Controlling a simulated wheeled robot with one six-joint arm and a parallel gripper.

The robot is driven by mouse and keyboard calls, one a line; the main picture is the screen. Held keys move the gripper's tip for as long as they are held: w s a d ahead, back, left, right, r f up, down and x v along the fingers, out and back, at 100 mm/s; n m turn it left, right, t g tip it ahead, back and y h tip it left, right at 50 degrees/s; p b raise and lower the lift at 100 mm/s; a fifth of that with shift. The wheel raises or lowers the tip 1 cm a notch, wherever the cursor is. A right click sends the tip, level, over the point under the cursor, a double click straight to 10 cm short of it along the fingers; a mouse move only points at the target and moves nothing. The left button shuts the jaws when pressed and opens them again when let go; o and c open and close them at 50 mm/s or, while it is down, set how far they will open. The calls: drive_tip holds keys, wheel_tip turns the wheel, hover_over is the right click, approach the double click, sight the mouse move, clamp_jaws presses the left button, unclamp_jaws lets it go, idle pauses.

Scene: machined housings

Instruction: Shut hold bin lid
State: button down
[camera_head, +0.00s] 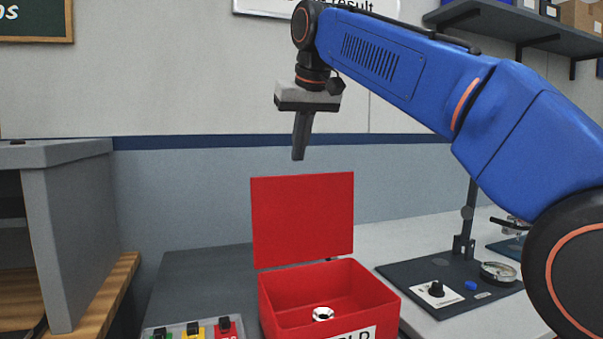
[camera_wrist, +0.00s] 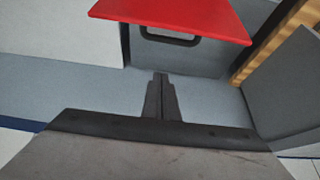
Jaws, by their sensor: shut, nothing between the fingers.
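The red hold bin (camera_head: 330,290) stands on the bench in the head view, with a label on its front partly cut off by the frame edge. Its red lid (camera_head: 302,220) stands open, raised nearly upright at the back of the bin. A small metal ring-shaped part (camera_head: 322,313) lies inside the bin. My gripper (camera_head: 299,158) points down, above and apart from the lid's top edge. It is shut and empty. In the wrist view the shut fingers (camera_wrist: 160,76) are below the red lid panel (camera_wrist: 180,14) in the picture, with a gap between.
A button box (camera_head: 195,330) with green, yellow and red switches stands left of the bin. A dark fixture plate (camera_head: 450,288) with a post and gauge lies to the right. A grey cabinet (camera_head: 75,230) stands at the left. A shelf (camera_head: 520,25) hangs upper right.

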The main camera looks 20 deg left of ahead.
drive_tip(key=shift+s+d+f, duration=0.15)
drive_tip(key=shift+s+f, duration=0.05)
drive_tip(key=shift+f, duration=0.7)
drive_tip(key=shift+s+d+f, duration=0.2)
drive_tip(key=shift+f, duration=0.7)
drive_tip(key=shift+s+d+f, duration=0.15)
drive_tip(key=shift+s+f, duration=0.05)
drive_tip(key=shift+f, duration=0.7)
drive_tip(key=shift+s+d, duration=0.1)
